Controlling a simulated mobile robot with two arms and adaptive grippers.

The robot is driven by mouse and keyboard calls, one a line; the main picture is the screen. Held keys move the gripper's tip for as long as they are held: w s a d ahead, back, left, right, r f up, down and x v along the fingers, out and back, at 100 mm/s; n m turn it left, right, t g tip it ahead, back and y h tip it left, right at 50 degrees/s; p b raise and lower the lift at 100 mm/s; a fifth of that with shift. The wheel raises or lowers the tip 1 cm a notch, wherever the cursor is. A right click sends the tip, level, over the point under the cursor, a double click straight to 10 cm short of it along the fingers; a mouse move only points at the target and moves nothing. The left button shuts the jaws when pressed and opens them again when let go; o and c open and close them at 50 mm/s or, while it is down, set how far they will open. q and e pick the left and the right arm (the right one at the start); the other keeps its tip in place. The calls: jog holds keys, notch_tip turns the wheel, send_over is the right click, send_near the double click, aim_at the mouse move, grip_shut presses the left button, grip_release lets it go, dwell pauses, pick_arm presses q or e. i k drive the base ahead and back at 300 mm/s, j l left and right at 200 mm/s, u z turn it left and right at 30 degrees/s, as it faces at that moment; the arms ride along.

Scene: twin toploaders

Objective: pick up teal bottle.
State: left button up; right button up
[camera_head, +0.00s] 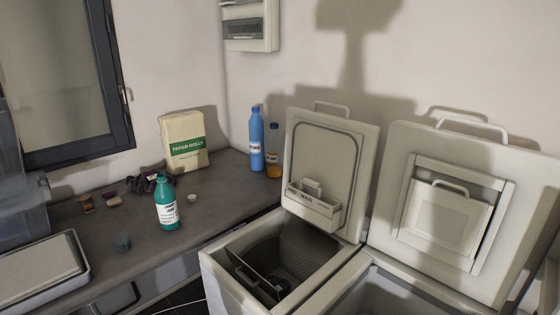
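The teal bottle (166,208) stands upright on the grey counter (215,205), left of the nearer washer. It has a white label with dark print and a teal cap. A white round cap-like thing lies just right of it, apart from it. Neither of my grippers shows in the head view.
Two toploaders with raised lids stand at the right: one (222,262) with an open drum, another (400,262) beside it.

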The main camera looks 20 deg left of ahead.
aim_at(164, 195)
jog(key=k+u, duration=0.15)
jog(key=u, duration=1.6)
